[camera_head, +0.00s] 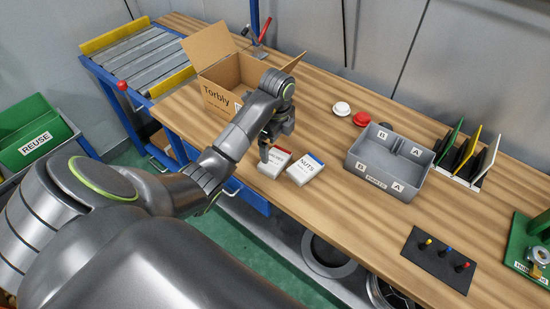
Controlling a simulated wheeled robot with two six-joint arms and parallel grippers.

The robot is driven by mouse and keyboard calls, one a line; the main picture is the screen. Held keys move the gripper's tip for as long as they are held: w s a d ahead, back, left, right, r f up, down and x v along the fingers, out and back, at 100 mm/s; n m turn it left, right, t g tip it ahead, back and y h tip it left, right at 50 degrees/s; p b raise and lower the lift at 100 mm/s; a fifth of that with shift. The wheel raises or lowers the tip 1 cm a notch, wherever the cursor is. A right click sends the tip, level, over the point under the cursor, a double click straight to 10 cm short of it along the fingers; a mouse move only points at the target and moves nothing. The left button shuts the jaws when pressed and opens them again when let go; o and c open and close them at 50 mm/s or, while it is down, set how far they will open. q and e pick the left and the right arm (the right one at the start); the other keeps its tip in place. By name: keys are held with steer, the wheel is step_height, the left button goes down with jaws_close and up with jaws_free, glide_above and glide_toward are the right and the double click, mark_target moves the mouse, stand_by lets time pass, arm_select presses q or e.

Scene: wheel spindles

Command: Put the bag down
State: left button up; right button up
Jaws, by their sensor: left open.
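Two small white packets lie side by side near the front edge of the wooden bench (330,225). The left packet (273,164) has a red top band, and its print is partly covered. The right packet (305,170) has a blue top band and reads NUTS. My left gripper (265,151) is open and points down at the left side of the red-banded packet. I cannot tell whether a finger touches it. My right gripper is out of view.
An open Torbly cardboard box (220,98) stands behind my left arm. A grey divided bin (365,172) is to the right, with red (362,119) and white (341,109) round pieces behind it. A black pad (430,265) with coloured pegs lies at the front right.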

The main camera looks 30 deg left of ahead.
mark_target(275, 158)
arm_select(q)
steer(key=shift+f+b, duration=1.25)
steer(key=shift+f, duration=0.4)
steer(key=shift+a+f, duration=0.15)
steer(key=shift+f, duration=0.95)
steer(key=shift+a+f, duration=0.15)
steer(key=shift+f, duration=0.9)
steer(key=shift+c, duration=0.4)
steer(key=c, duration=0.7)
